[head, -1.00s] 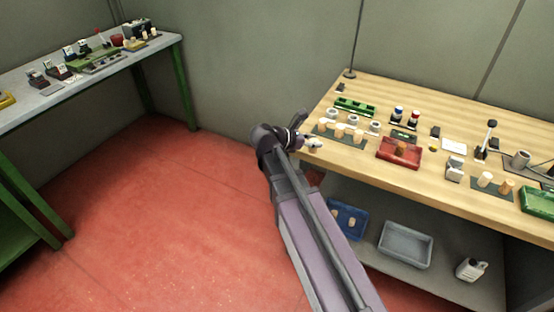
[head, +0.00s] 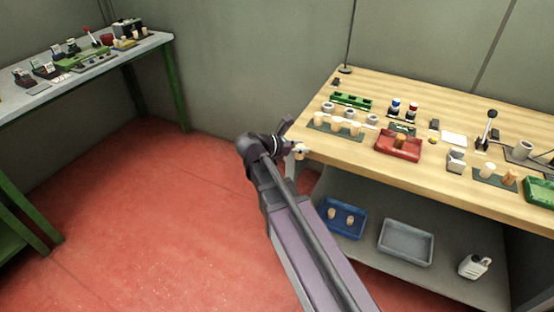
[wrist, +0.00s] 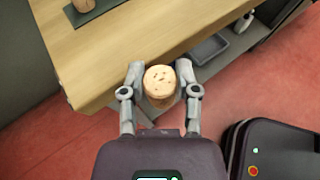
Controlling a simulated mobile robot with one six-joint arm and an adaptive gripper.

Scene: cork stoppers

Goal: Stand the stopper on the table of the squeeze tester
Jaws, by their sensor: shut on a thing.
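My gripper (wrist: 163,85) is shut on a cork stopper (wrist: 161,80), a pale tan cylinder with dark specks on its end, in the wrist view. It holds the stopper beside the wooden bench's edge, above the floor. In the head view my gripper (head: 294,143) is at the bench's left corner; the stopper is hard to make out there. A device with a black-knobbed lever (head: 487,130) stands on the right bench. Another with a red-knobbed lever (head: 93,40) stands on the left bench. I cannot tell which is the squeeze tester.
The wooden bench (head: 400,181) carries stoppers on a dark mat (head: 325,128), a red tray (head: 386,151) and a green tray (head: 532,190). Trays (head: 405,258) stand on its shelf. The grey bench (head: 160,39) is at left. Red floor (head: 160,200) between them is clear.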

